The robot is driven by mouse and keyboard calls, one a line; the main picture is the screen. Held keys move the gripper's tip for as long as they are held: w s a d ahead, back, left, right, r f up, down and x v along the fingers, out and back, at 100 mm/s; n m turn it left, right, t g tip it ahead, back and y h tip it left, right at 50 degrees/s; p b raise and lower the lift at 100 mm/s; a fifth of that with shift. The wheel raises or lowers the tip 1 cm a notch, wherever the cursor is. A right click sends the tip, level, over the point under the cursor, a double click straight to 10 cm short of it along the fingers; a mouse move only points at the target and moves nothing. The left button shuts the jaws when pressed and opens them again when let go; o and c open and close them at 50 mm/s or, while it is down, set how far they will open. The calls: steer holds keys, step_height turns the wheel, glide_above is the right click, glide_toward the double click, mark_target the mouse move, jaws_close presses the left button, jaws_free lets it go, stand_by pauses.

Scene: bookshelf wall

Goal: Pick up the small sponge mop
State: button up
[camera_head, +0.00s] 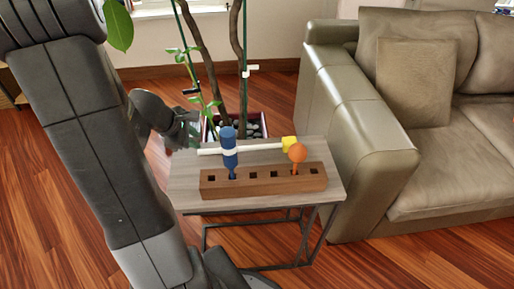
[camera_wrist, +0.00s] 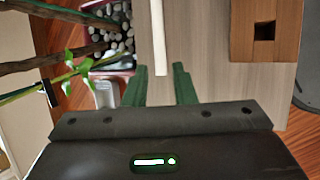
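The small sponge mop (camera_head: 263,147) has a white stick handle and a yellow sponge head. It lies across the side table behind the wooden block, with its head at the right and handle end at the left. A blue object hides part of the handle. My gripper (camera_wrist: 160,70) is open and empty. In the head view my gripper (camera_head: 191,135) is at the table's left edge, beside the handle end.
A wooden block (camera_head: 265,182) with square holes holds the upright blue object (camera_head: 229,150) and an orange-topped one (camera_head: 298,153). The side table (camera_head: 190,174) stands between a potted plant (camera_head: 240,70) behind and a sofa (camera_head: 350,125) at the right.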

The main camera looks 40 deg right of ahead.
steer(key=b, duration=0.2)
glide_toward(217, 151)
steer(key=x, duration=0.3)
steer(key=shift+w+a+f, duration=0.15)
steer(key=shift+w+f, duration=0.1)
steer(key=shift+w, duration=0.05)
steer(key=b+x, duration=0.1)
steer(key=x, duration=0.4)
steer(key=shift+s+d+b, duration=0.2)
steer(key=shift+d+b, duration=0.2)
jaws_close()
